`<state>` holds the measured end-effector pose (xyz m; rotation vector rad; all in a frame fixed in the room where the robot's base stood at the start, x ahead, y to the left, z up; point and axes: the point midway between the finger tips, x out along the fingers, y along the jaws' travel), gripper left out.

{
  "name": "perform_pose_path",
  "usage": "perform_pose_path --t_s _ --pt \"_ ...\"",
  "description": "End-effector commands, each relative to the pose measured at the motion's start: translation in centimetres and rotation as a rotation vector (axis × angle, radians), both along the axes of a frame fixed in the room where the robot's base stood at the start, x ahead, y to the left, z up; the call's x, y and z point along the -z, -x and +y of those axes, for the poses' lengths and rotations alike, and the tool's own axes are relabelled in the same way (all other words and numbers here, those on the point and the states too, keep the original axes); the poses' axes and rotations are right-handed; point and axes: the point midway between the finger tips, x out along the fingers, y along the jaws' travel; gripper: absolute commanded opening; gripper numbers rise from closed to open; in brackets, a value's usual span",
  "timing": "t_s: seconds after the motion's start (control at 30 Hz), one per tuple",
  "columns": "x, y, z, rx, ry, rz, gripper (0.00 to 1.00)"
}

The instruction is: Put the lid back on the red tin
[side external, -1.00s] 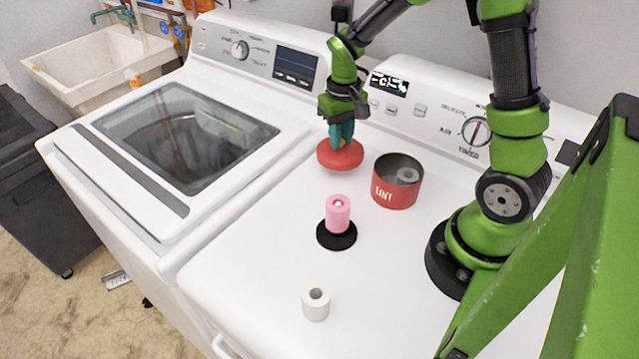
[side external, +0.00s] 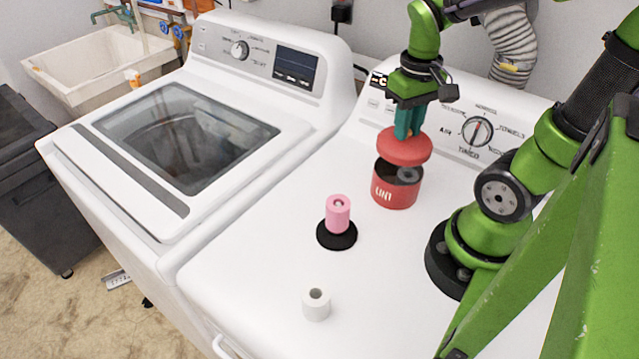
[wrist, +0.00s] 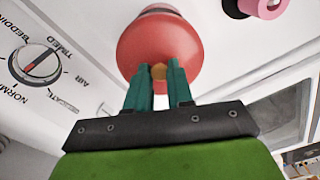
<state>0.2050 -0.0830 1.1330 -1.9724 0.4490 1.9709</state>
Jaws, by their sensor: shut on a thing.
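The red tin (side external: 395,193) stands upright and open on the right white machine, with a pale lettered label on its front. A grey roll (side external: 409,175) shows inside it. My gripper (side external: 407,130) is shut on the knob of the red lid (side external: 404,148). In the wrist view, the lid (wrist: 160,50) is held between the teal fingers (wrist: 159,75) by a small tan knob. The lid hangs above the tin, slightly to its right, with a gap at the left where the tin's inside shows. The lid hides the tin's back rim.
A pink spool (side external: 338,213) stands on a black disc (side external: 337,238) left of the tin. A white roll (side external: 316,304) stands nearer the front. The control panel (side external: 470,125) rises behind the tin. The machine's top around these is clear.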

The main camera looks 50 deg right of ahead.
Motion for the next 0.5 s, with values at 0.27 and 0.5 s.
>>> perform_pose_path --t_s 0.27,0.5 --pt "2.0 0.1 0.0 -0.002 -0.001 0.003 0.0" --pt "4.4 0.1 0.0 -0.001 -0.003 0.003 0.0"
